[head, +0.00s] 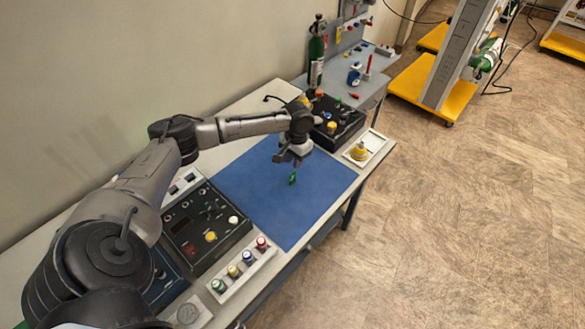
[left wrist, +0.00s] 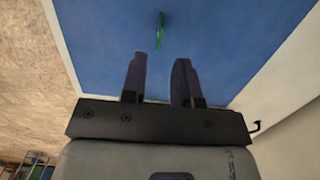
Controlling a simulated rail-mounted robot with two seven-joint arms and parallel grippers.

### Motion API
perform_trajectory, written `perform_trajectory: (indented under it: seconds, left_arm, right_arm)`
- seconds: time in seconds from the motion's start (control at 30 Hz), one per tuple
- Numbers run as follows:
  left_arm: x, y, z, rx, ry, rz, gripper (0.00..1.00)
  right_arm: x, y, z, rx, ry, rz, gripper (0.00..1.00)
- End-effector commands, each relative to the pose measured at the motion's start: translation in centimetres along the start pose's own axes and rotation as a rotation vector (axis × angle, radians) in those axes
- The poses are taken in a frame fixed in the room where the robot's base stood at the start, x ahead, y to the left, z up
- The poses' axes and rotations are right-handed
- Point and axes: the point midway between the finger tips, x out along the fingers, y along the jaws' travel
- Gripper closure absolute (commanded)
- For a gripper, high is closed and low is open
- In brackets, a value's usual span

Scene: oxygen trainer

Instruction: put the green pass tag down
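The green pass tag (head: 292,178) is a small, narrow green piece that shows against the blue mat (head: 270,205). In the left wrist view the tag (left wrist: 160,32) lies beyond my fingertips, in line with the gap between them. My left gripper (head: 288,159) is above the mat, a little above the tag in the head view. In the left wrist view its two fingers (left wrist: 160,68) stand apart with nothing between them. I cannot tell the exact height of the fingertips over the tag. My right gripper is not in view.
A black panel with knobs (head: 205,228) and a strip of coloured buttons (head: 242,272) lie left of and in front of the mat. A black box (head: 337,122) and a white tray with a yellow piece (head: 360,152) stand at the far right. Much of the mat is clear.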

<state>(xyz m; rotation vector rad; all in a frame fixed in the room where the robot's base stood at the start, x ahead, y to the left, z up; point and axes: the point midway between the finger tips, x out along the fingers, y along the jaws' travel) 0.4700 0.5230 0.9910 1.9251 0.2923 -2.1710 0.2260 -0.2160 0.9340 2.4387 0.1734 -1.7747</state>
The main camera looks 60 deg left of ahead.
Motion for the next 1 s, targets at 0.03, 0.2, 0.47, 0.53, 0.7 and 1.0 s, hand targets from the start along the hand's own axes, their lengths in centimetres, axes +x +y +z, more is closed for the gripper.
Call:
perform_trajectory:
  seconds: [0.03,0.2,0.47,0.53,0.7,1.0]
  left_arm:
    - [-1.1,0.0,0.0,0.000,0.003,0.000,0.72]
    - [-3.5,0.0,0.0,0.000,0.002,0.000,0.72]
    - [-5.3,0.0,0.0,0.001,-0.001,0.000,0.72]
    - [-5.4,0.0,0.0,0.001,-0.001,0.000,0.72]
    - [-5.5,0.0,0.0,0.001,-0.001,0.000,0.72]
    - [-5.5,0.0,0.0,0.000,0.000,0.000,0.72]
  right_arm:
    - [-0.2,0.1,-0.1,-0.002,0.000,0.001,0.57]
    - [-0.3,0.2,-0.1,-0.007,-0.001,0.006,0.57]
    - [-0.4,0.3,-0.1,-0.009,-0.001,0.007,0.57]
    - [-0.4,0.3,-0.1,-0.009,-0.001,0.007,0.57]
    - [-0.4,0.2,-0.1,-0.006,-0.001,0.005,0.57]
    - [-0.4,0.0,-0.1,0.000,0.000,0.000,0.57]
